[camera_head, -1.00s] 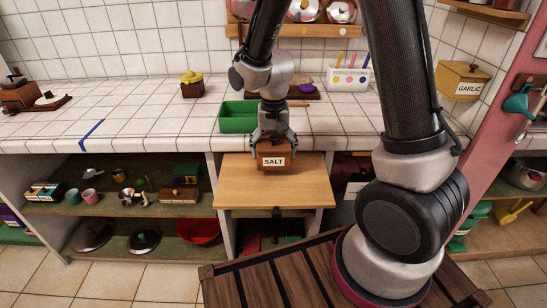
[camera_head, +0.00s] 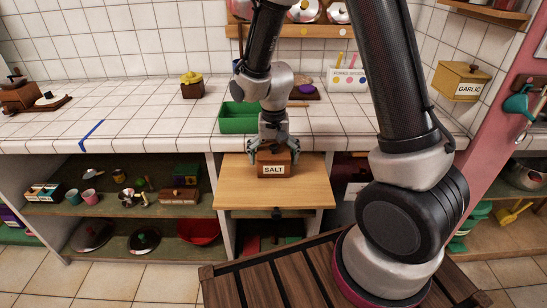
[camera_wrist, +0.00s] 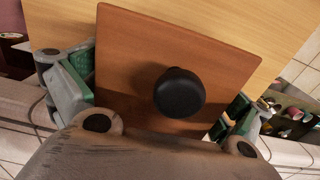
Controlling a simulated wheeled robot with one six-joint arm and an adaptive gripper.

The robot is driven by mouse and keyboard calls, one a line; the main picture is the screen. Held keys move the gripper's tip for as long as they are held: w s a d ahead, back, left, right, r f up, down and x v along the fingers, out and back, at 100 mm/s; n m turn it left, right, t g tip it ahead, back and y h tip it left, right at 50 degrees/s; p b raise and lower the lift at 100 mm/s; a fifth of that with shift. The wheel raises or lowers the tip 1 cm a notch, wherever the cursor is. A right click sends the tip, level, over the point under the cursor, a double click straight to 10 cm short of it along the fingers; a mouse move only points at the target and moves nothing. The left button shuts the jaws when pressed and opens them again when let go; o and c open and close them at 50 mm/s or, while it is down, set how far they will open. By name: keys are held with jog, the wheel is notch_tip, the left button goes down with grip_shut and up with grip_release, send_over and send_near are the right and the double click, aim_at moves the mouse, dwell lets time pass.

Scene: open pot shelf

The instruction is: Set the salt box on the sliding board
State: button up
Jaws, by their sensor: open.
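The salt box (camera_head: 274,170) is a brown wooden box with a white SALT label. It rests upright on the pale wooden sliding board (camera_head: 272,196), towards the board's back part. In the wrist view the box's lid (camera_wrist: 130,70) with its round black knob shows above the board (camera_wrist: 210,22). My gripper (camera_head: 273,156) is at the top of the box from behind and above. Its green-padded fingers (camera_wrist: 155,105) stand open on either side of the lid, with a gap visible at the right side.
A green tray (camera_head: 238,118) stands on the tiled counter behind, near my wrist. The counter edge (camera_head: 180,144) runs just behind the board. Shelves with cups and pots lie to the left. The board's front half is clear.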

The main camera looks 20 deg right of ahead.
notch_tip(320, 180, up, 12)
jog(key=shift+r, duration=0.2)
jog(key=s+d+r+n+t, duration=0.1)
jog(key=s+d+r+t, duration=0.1)
jog(key=s+d+r, duration=0.4)
jog(key=s+d+r+n+t, duration=0.2)
jog(key=s+d+r, duration=0.5)
jog(key=s, duration=0.6)
jog(key=shift+s+d+r+n, duration=0.15)
jog(key=shift+s+d+n, duration=0.2)
jog(key=shift+d, duration=0.5)
